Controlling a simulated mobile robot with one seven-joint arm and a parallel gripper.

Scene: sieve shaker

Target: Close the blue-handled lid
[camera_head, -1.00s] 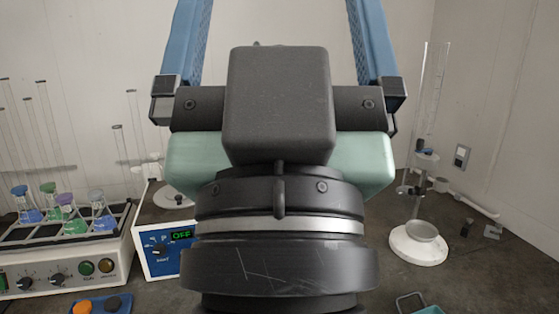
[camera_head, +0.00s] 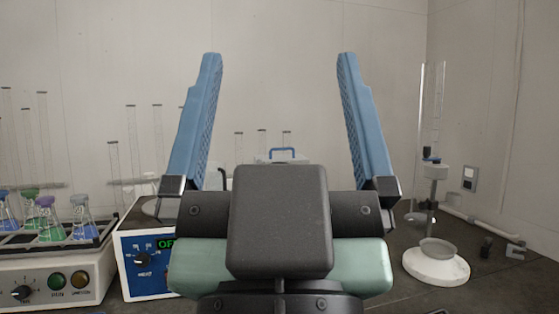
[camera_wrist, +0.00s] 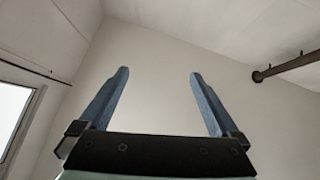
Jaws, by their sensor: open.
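In the head view a small blue handle (camera_head: 282,150) shows beyond my gripper, on top of a pale lid (camera_head: 268,161). Most of the lid and whatever it belongs to are hidden behind my gripper's dark body, so I cannot tell how far open it stands. My gripper (camera_head: 276,58) is open and empty, with its two blue fingers pointing up, one to each side of the handle in the picture. It is nearer to the camera than the handle. In the wrist view the open gripper (camera_wrist: 158,74) has only bare wall and ceiling beyond it.
At the left stands a shaker with coloured flasks (camera_head: 48,220). Right of it is a blue-fronted heater box (camera_head: 148,262) with a lit green display. A white-based stand (camera_head: 436,264) is at the right. Several thin glass tubes stand along the back.

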